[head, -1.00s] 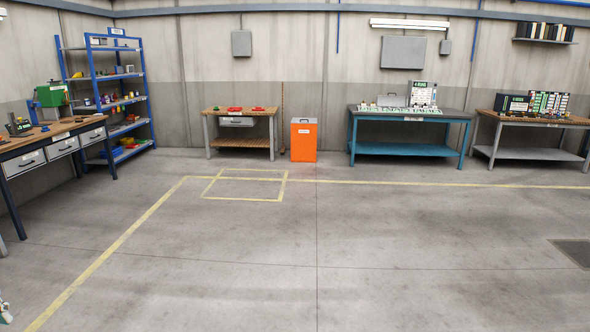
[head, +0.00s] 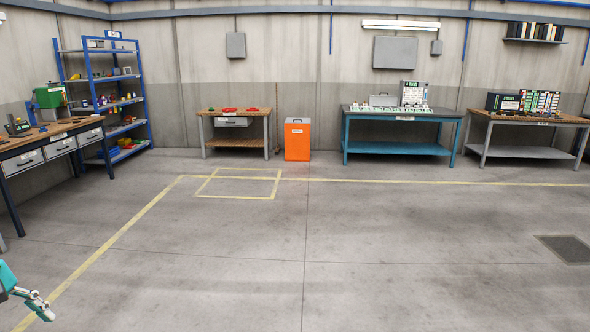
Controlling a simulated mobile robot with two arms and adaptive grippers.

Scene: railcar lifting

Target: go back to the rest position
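My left gripper (head: 41,307) shows at the bottom left corner of the head view, at the end of a teal and dark arm link. It hangs over bare floor near the yellow line, far from every bench. It is small and seen from the side, so I cannot tell whether its fingers are open or shut. I see nothing held in it. My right gripper is outside the view.
Open concrete floor (head: 350,250) lies ahead with yellow lines and a dark floor plate (head: 567,248). Around it stand a drawer workbench (head: 38,161), blue shelves (head: 128,127), a small wooden bench (head: 237,142), an orange bin (head: 297,140), a teal bench (head: 400,148) and another bench (head: 525,152).

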